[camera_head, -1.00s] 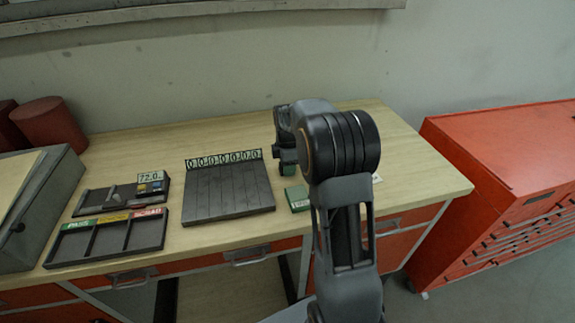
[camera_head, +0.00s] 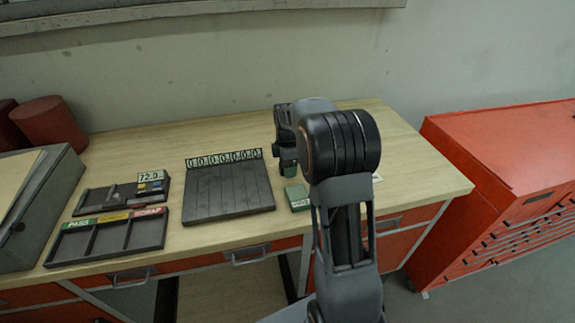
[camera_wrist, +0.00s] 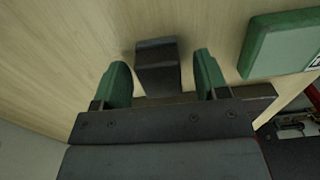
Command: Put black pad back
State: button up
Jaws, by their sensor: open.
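The black pad (camera_wrist: 157,65) shows in the wrist view as a small dark block on the light wood tabletop, between the two green fingers of my gripper (camera_wrist: 162,70). The fingers are open, with a visible gap on each side of the block. The pad's lower part in the picture meets the dark gripper body, so I cannot tell whether they touch. In the head view my gripper (camera_head: 288,166) is over the right part of the bench, mostly hidden by my wrist, and the pad is hidden there. A dark tray (camera_head: 97,202) holds small yellow and blue pieces at the left.
A green box (camera_head: 297,197) lies close beside my gripper and also shows in the wrist view (camera_wrist: 280,45). A grooved dark board (camera_head: 228,192) with a row of zeros is mid-bench. A three-compartment tray (camera_head: 107,238) is at front left. A red cabinet (camera_head: 500,150) stands right.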

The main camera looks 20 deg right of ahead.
notch_tip(320, 180, up, 11)
jog(key=s+a+r+m+t, duration=0.25)
jog(key=s+a+m, duration=0.4)
jog(key=s, duration=0.35)
jog(key=s+a+f+m, duration=0.2)
jog(key=s+m, duration=0.2)
jog(key=s, duration=0.2)
jog(key=s+a+f+m+t, duration=0.1)
jog(key=s+a+f+m, duration=0.1)
jog(key=s+m, duration=0.3)
jog(key=shift+s+a+f, duration=0.15)
jog(key=shift+s+f, duration=0.35)
jog(key=shift+f, duration=0.3)
